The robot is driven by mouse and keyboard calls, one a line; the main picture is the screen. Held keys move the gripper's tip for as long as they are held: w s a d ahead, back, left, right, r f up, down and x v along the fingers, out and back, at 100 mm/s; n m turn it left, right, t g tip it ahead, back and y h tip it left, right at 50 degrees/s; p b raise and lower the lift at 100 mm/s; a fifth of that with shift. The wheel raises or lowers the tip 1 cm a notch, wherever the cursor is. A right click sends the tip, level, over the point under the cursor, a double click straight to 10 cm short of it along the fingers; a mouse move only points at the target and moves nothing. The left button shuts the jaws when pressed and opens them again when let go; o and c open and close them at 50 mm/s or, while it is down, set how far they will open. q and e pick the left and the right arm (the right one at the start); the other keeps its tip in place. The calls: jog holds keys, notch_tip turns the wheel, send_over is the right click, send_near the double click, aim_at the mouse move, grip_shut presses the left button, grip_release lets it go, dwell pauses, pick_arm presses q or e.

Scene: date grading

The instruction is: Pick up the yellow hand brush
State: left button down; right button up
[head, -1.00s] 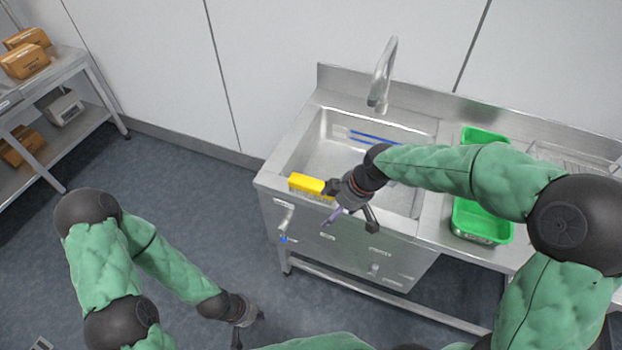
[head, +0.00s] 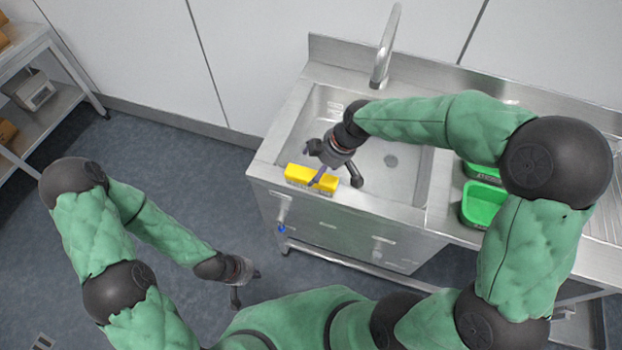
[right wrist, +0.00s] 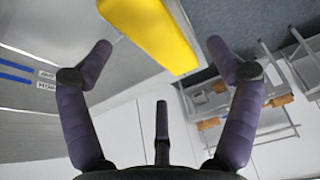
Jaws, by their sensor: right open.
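The yellow hand brush (head: 297,174) lies on the front left rim of the steel sink (head: 262,172), bristles facing down. My right gripper (head: 334,167) is open and empty just above the brush; one dark finger crosses in front of it in the head view. In the right wrist view the yellow brush (right wrist: 155,32) shows beyond and between the spread fingertips of the right gripper (right wrist: 160,47), with no visible grip on it. My left gripper (head: 246,287) hangs low over the floor, away from the sink, fingers apart and empty.
A tall faucet (head: 384,50) rises at the back of the sink. Green bins (head: 484,203) stand to the right, partly behind my right arm. A steel shelf (head: 60,100) is at the far left. The floor left of the sink is clear.

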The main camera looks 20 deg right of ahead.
aim_at(313, 172)
jog(key=b+x, duration=0.1)
jog(key=x, duration=0.4)
jog(key=shift+d+f, duration=0.1)
jog(key=shift+f, duration=0.05)
jog(key=c, duration=1.4)
